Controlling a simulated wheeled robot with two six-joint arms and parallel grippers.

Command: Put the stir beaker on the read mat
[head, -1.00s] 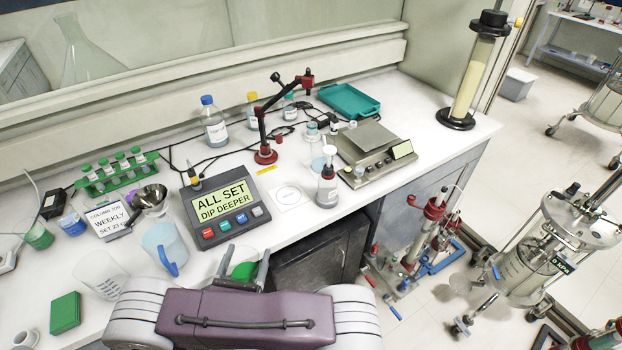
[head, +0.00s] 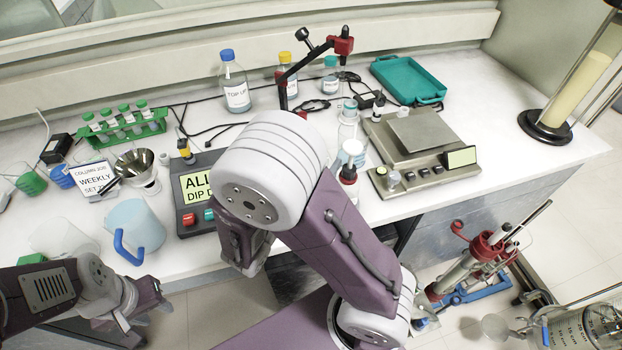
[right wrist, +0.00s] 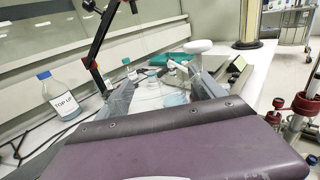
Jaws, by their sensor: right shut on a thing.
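My right gripper (right wrist: 165,88) shows in the right wrist view, its grey fingers closed on a clear vessel with pale blue liquid, which looks like the stir beaker (right wrist: 174,99). In the head view my right arm covers this gripper and most or all of the beaker. The read mat is not visible now; the arm covers the bench area in front of the dispenser bottle. My left gripper (head: 148,306) is at the lower left of the head view, over the bench's front edge. Its fingers look apart and empty.
The white-topped dispenser bottle (head: 348,174) stands close beside my right arm. The stirrer plate (head: 415,140) is to its right, with a teal tray (head: 408,82) behind. The meter (head: 196,190), blue-handled jug (head: 136,228) and TOP UP bottle (head: 234,84) stand to the left.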

